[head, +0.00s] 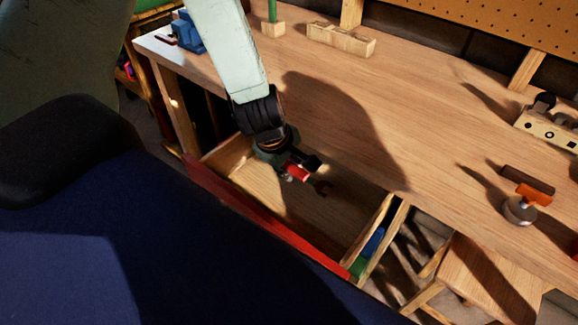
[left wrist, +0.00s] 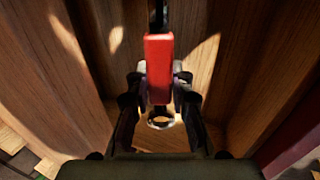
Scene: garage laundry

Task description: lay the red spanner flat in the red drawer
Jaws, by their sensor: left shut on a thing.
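The red spanner (head: 297,172) is held by my left gripper (head: 288,166), over the inside of the open drawer in the head view. In the left wrist view its red handle (left wrist: 158,68) lies between the fingers of the left gripper (left wrist: 160,100), and a ring end shows below it. The red drawer (head: 285,240) is pulled out from the bench, with a red front and a bare wooden floor. I cannot tell whether the spanner touches the drawer floor. My right gripper is not in view.
The wooden bench top (head: 400,120) lies behind the drawer. A wooden stool (head: 490,275) stands at lower right.

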